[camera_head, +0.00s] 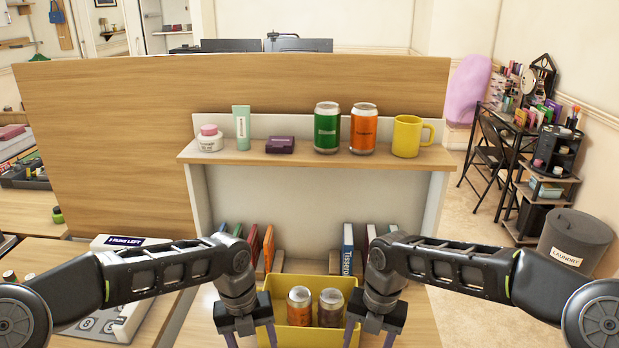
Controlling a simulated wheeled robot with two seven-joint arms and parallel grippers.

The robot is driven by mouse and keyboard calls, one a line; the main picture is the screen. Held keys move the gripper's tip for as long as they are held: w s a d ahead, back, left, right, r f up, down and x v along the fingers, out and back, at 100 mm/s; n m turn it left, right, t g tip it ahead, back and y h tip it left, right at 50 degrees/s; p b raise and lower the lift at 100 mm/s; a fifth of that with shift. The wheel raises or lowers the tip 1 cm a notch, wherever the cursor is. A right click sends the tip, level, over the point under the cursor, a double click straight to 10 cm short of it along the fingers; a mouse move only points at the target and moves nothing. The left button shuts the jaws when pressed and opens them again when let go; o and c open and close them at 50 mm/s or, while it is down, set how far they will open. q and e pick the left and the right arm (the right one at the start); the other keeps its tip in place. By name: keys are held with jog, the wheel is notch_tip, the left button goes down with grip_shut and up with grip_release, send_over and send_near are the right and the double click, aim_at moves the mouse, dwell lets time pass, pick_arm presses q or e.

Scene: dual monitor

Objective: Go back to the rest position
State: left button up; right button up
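My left gripper (251,337) is low in the head view, by the left side of a yellow bin (308,282). Its two fingers are spread apart, and their tips are cut off by the bottom edge. My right gripper (371,337) is by the bin's right side, with its fingers also spread and cut off below. I see nothing between the fingers of either one. I cannot tell whether they touch the bin. Two cans with orange-brown sides, one on the left (300,307) and one on the right (330,308), stand in the bin.
A shelf (220,158) above holds a jar, a tube, a small dark box, a green can (327,128), an orange can (363,129) and a yellow mug (406,136). Books (348,248) stand behind my arms. A laundry basket (575,243) is at the right.

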pick_arm(q)
jog(key=s+d+f+n+g+h, duration=0.1)
jog(key=s+d+f+n+h, duration=0.15)
jog(key=s+f+n, duration=0.4)
jog(key=s+d+f+n+h, duration=0.2)
jog(key=s+d+f+n, duration=0.2)
jog(key=f+n, duration=0.5)
pick_arm(e)
jog(key=s+a+f+m+y, duration=0.25)
jog(key=s+f+m, duration=0.25)
jog(key=f+m, duration=0.3)
jog(key=s+a+f+m+y, duration=0.1)
jog(key=s+a+f+m, duration=0.2)
jog(key=s+f+m, duration=0.45)
pick_arm(q)
jog(key=s+a+f+n+t+y, duration=0.1)
jog(key=s+f+n, duration=0.9)
jog(key=n, duration=1)
jog(key=shift+s+a+f+t, duration=0.4)
jog(key=shift+s+a+t, duration=0.25)
jog(key=shift+s, duration=0.7)
pick_arm(e)
jog(key=s+f+m+t, duration=0.1)
jog(key=s+f+m, duration=1)
jog(key=m, duration=0.7)
jog(key=shift+d, duration=0.45)
pick_arm(q)
jog(key=shift+y, duration=0.25)
pick_arm(e)
jog(key=shift+h, duration=0.25)
